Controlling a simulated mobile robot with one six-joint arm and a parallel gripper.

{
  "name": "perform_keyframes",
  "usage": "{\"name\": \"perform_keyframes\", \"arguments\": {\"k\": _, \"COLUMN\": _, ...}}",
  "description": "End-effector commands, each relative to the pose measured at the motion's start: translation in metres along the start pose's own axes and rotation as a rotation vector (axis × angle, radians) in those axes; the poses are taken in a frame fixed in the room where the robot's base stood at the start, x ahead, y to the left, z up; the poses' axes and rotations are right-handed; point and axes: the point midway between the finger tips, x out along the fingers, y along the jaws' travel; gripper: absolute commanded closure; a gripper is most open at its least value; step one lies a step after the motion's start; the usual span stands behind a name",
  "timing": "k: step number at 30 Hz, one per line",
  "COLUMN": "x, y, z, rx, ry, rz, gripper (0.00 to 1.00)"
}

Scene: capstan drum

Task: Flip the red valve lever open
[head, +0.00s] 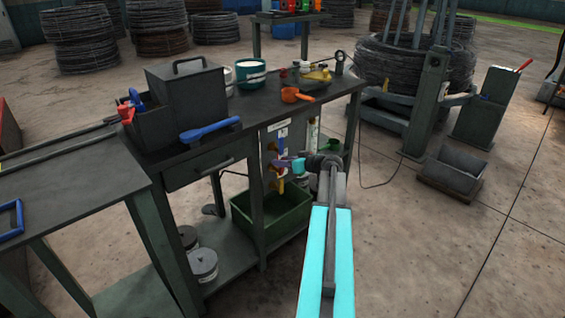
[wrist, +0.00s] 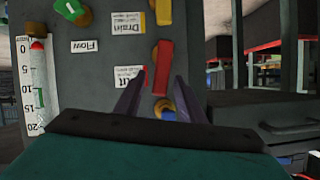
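In the wrist view the red valve lever (wrist: 165,66) stands out from a dark grey panel (wrist: 105,65), its long side running up and down the picture. A brass-coloured fitting with a blue part (wrist: 165,108) is just below it. My gripper (wrist: 160,76) is open, with one dark purple finger on each side of the lever's lower part; I cannot tell whether either touches it. A label ending in "ut" with a red stripe is partly behind the left finger. In the head view my gripper (head: 286,163) is at the panel below the bench top, and the lever cannot be made out.
A yellow handle (wrist: 163,12) is above the lever, and a green knob (wrist: 72,11) and a scale gauge (wrist: 35,85) are to the left. A green bin (head: 272,222) sits under the workbench (head: 262,114). Open floor lies to the right.

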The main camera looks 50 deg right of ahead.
Motion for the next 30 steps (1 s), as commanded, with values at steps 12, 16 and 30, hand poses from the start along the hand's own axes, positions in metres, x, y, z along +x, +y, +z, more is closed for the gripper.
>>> {"name": "perform_keyframes", "arguments": {"k": 12, "x": 0.001, "y": 0.0, "z": 0.0, "rx": 0.0, "ry": 0.0, "rz": 0.0, "gripper": 0.88}}
{"name": "perform_keyframes", "arguments": {"k": 16, "x": 0.001, "y": -0.008, "z": 0.001, "rx": -0.002, "ry": -0.001, "rz": -0.003, "gripper": 1.0}}
{"name": "perform_keyframes", "arguments": {"k": 30, "x": 0.003, "y": 0.006, "z": 0.001, "rx": 0.079, "ry": 0.0, "rz": -0.035, "gripper": 1.0}}
